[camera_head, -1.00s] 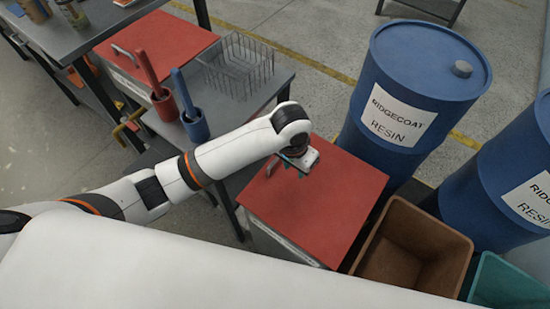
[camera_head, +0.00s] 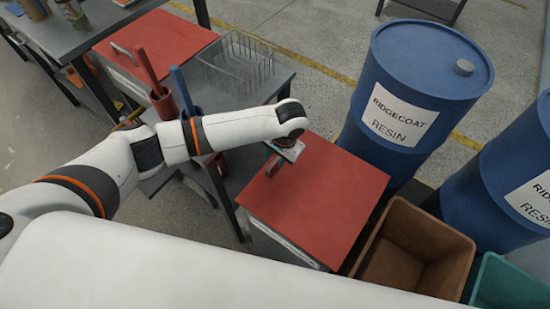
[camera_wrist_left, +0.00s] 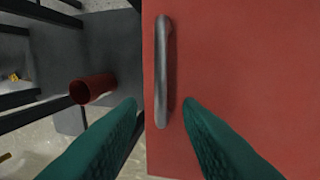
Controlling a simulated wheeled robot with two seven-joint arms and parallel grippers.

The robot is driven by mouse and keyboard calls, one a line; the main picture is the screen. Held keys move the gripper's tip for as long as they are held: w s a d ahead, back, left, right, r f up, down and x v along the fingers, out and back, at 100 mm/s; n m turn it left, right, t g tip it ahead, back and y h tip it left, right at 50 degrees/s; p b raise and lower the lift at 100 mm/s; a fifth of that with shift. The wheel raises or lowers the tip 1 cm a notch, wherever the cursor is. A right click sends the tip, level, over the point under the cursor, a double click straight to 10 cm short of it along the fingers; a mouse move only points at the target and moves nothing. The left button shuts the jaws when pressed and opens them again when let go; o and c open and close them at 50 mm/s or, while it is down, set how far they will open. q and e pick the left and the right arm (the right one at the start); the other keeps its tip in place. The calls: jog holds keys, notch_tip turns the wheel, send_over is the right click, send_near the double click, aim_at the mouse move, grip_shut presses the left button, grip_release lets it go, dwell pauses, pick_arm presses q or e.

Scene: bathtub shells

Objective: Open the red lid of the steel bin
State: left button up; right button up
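The red lid (camera_head: 325,205) lies flat and closed on the steel bin (camera_head: 283,244), just in front of a blue drum. My left gripper (camera_head: 274,164) is over the lid's left edge, with its fingers partly hidden by my wrist in the head view. In the left wrist view, my left gripper (camera_wrist_left: 160,103) is open, with its two green fingers apart. The lid's grey bar handle (camera_wrist_left: 163,70) appears between the fingertips, nearer the left part of the red lid (camera_wrist_left: 240,70). I cannot tell whether the fingers touch it. My right gripper is out of view.
Blue resin drums (camera_head: 415,85) stand behind and right of the bin. A brown crate (camera_head: 425,250) and a teal crate (camera_head: 505,285) sit to its right. A bench to the left holds a wire rack (camera_head: 238,65) and another red lid (camera_head: 165,40).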

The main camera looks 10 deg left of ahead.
pick_arm(q)
jog(key=shift+w+a+f, duration=0.1)
jog(key=shift+a+f, duration=0.1)
jog(key=shift+f, duration=0.9)
grip_shut()
jog(key=shift+r, duration=0.1)
